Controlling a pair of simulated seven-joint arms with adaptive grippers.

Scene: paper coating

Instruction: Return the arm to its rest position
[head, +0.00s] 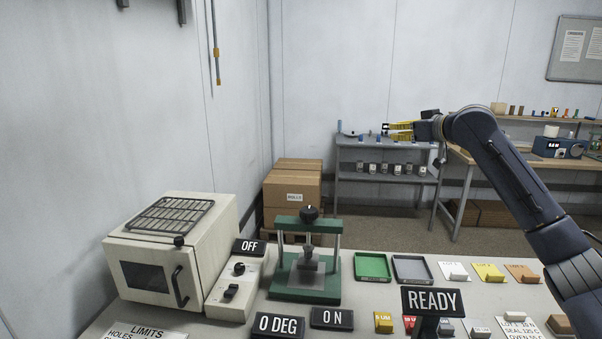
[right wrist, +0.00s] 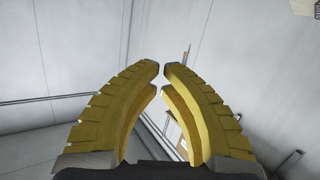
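My right arm reaches up from the lower right in the head view. Its gripper (head: 390,130) with yellow fingers is raised in the air and points left, well above the bench and in front of the back shelf in the picture. In the right wrist view the two curved yellow fingers (right wrist: 162,68) bend in until their tips almost meet, with a thin gap and nothing held between them. Only walls and a strip of the room show beyond the fingers. My left gripper is not in view.
The bench below holds a beige oven (head: 210,235), a switch box (head: 227,300), a green press (head: 305,290), a green tray (head: 372,267), a grey tray (head: 412,268) and a READY sign (head: 432,301). The air around the raised gripper looks clear.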

